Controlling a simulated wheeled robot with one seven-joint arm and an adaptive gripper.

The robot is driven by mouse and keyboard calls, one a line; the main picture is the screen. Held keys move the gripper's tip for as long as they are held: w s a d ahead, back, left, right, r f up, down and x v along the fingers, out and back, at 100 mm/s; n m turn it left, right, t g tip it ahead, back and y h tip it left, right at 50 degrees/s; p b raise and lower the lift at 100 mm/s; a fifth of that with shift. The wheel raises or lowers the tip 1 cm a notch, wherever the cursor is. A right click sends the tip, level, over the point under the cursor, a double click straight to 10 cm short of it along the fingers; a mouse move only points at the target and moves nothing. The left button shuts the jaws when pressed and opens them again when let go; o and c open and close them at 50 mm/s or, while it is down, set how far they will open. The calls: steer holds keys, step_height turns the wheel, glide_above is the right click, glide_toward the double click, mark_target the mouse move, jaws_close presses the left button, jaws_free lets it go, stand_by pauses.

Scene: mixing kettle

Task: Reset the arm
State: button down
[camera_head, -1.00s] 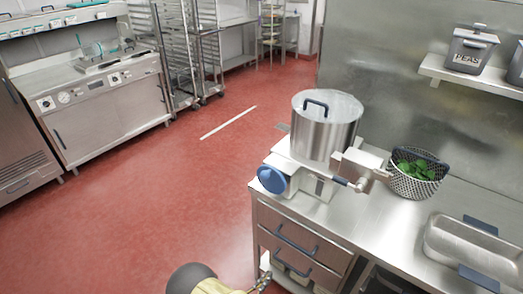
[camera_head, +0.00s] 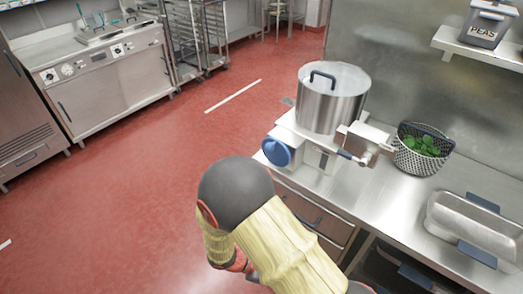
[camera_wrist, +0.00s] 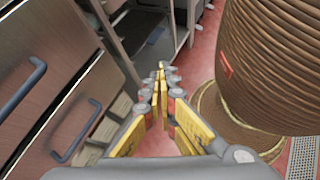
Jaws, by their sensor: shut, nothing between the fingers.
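My gripper (camera_wrist: 161,80) is in the wrist view with its yellow-padded fingers meeting at the tips. It is shut and empty. In the head view my arm, with a dark rounded joint and pale yellow sleeves, bends in front of the counter, and the gripper itself is hidden or out of frame.
On the steel counter (camera_head: 395,210) stand a mixing kettle (camera_head: 328,105) with its lid on, a basket of green leaves (camera_head: 422,150) and a metal tray (camera_head: 470,222). A peas container (camera_head: 487,22) is on the shelf. The red floor (camera_head: 130,200) to the left is clear.

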steer(key=s+d+r+m+t+y, duration=0.1)
steer(key=r+m, duration=0.4)
steer(key=r, duration=0.6)
steer(key=s+d+r+m+t+y, duration=0.1)
steer(key=d+r+m+t+y, duration=0.2)
steer(key=r, duration=0.9)
steer(key=s+d+r+m+t+y, duration=0.2)
steer(key=d+r+m+y, duration=0.2)
steer(key=r+m+y, duration=0.3)
step_height(320, 180, up, 5)
steer(key=shift+r, duration=0.2)
steer(key=shift+d+m, duration=0.1)
steer(key=shift+m, duration=0.2)
